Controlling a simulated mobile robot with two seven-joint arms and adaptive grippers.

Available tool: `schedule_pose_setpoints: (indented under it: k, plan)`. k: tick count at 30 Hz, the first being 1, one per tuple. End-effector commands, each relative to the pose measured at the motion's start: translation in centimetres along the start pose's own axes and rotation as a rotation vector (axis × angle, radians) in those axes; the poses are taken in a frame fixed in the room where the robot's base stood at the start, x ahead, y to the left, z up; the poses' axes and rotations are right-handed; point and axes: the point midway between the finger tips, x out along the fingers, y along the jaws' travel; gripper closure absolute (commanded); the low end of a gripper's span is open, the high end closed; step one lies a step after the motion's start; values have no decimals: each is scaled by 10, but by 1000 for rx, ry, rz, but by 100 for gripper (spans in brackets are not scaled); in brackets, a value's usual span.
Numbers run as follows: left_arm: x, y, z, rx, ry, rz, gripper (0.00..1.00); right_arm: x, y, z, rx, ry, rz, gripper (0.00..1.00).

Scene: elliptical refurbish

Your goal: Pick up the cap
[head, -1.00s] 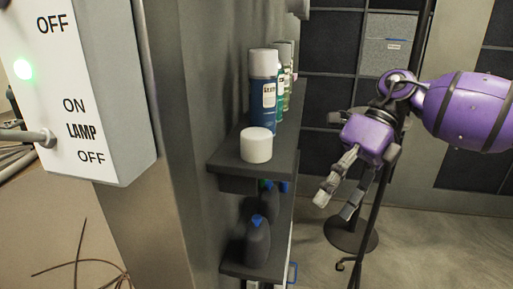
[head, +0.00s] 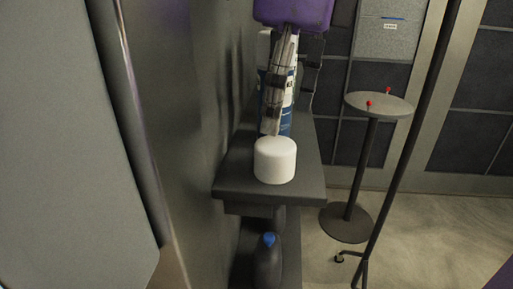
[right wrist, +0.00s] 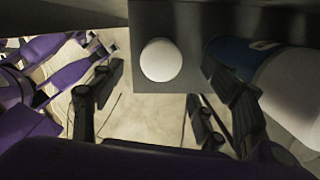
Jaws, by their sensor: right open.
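The white round cap (head: 275,160) sits near the front end of the dark upper shelf (head: 300,190). My right gripper (head: 288,118) is above and just behind the cap, in front of a blue and white spray can (head: 285,122). Its fingers are open and empty, pointing down. In the right wrist view the cap (right wrist: 160,60) lies between the two spread dark fingers, with the can (right wrist: 285,85) to the right. I cannot see any contact with the cap. My left gripper is not in the head view; purple parts at the left of the wrist view may be mine.
A dark bottle with a blue top (head: 268,262) stands on the lower shelf. The wall (head: 195,130) runs close along the shelf's left side. A round stand (head: 380,105) with red-tipped pins and a dark pole (head: 410,135) are to the right. Open floor lies beyond the shelf's right edge.

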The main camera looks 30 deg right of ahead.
Motion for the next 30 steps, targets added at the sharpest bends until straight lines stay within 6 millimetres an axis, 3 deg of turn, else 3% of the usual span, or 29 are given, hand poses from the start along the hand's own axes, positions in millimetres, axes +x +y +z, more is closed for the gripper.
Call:
schedule_pose_setpoints:
  k: [4,13,23,30]
  plan:
    - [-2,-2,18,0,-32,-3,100,19,0,-1,1,3,2,33]
    - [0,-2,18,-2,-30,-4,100,62,2,-1,1,3,3,33]
    - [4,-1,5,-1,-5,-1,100,70,2,-1,1,-1,1,33]
    - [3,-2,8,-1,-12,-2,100,70,2,0,1,-1,1,62]
